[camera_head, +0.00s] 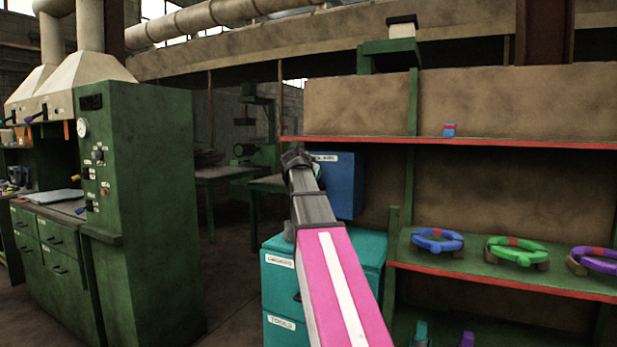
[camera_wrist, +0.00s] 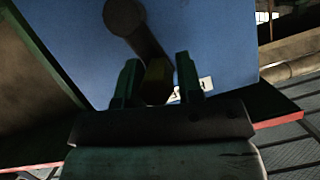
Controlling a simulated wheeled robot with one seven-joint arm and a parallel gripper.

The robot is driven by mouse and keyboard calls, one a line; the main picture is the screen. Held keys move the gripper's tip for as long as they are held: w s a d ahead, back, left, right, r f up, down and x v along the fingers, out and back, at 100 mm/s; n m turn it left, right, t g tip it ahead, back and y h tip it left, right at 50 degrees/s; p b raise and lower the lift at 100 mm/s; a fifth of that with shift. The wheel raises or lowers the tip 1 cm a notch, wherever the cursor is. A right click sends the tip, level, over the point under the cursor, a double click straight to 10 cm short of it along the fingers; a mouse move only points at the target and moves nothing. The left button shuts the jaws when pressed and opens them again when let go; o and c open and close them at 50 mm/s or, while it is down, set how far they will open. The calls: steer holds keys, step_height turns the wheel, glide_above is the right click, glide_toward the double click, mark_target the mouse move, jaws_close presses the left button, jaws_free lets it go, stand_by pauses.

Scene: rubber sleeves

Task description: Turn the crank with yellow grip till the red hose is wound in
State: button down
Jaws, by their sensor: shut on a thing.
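In the head view my gripper (camera_head: 297,158) is dark and small at the box's left edge. I cannot make out the red hose.
The teal cabinet (camera_head: 277,262) is under the box. A green shelf with red edges (camera_head: 470,275) stands to the right, holding blue (camera_head: 437,246), green (camera_head: 490,255) and purple ring-shaped items (camera_head: 597,268). A green machine (camera_head: 150,200) stands at left, with open floor between.

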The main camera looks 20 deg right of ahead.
steer(key=shift+s+d+m+t+y, duration=0.4)
steer(key=shift+s+d+m+t, duration=0.15)
steer(key=shift+m, duration=0.25)
steer(key=shift+f, duration=0.1)
steer(key=c, duration=0.8)
jaws_free()
steer(key=shift+c, duration=0.2)
steer(key=v, duration=1.1)
steer(key=shift+w, duration=0.1)
